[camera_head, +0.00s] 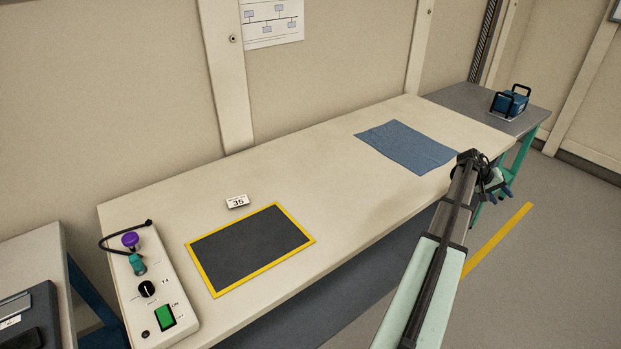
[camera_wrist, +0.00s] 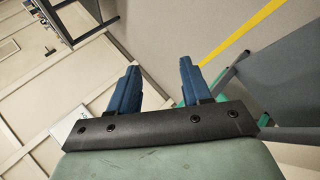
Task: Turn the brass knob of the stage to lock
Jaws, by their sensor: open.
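No brass knob can be made out in either view, and nothing is clearly a stage. A small blue device with black handles (camera_head: 510,102) stands on the grey side table at the far right, too small to read in detail. My gripper (camera_head: 507,188) is beyond the bench's front edge at the right, below and apart from that device. In the wrist view my gripper (camera_wrist: 160,63) shows two blue fingers spread apart with nothing between them.
The long cream bench (camera_head: 330,165) carries a blue cloth (camera_head: 407,147), a yellow-edged dark mat (camera_head: 250,248), a small "35" card (camera_head: 237,201) and a control box (camera_head: 155,288) with a black dial, green switch and purple-topped connector. The bench middle is clear.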

